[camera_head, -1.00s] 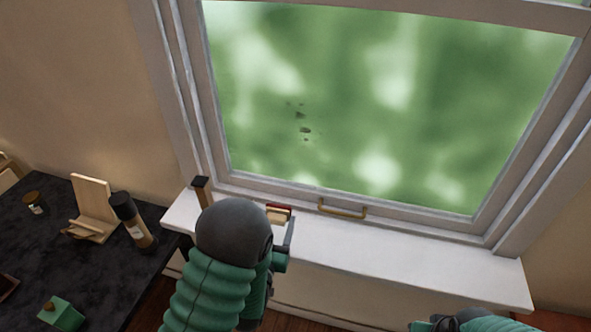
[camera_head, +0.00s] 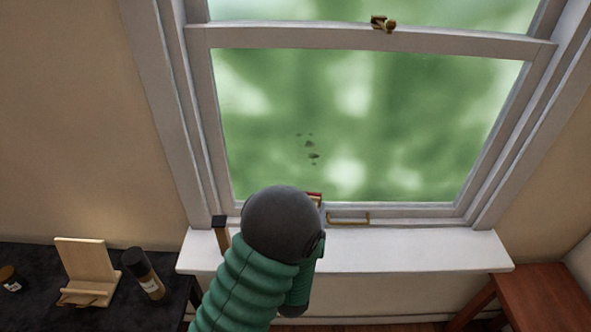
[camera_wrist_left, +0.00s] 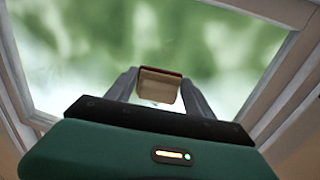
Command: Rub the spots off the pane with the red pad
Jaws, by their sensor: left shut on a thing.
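The window pane (camera_head: 400,120) carries a small cluster of dark spots (camera_head: 312,155) at its lower left. My left gripper (camera_wrist_left: 158,88) is shut on the red pad, a block with a tan body and a reddish edge (camera_wrist_left: 160,84). My wrist hides most of the gripper there. Whether the pad touches the glass cannot be told. My right gripper is out of view.
The white sill (camera_head: 410,250) runs under the window, with a brass handle (camera_head: 348,218) on the lower sash and a latch (camera_head: 382,23) above. A dark upright piece (camera_head: 220,234) stands at the sill's left. A black table (camera_head: 120,312) holds a wooden stand (camera_head: 86,268) and a bottle (camera_head: 143,272).

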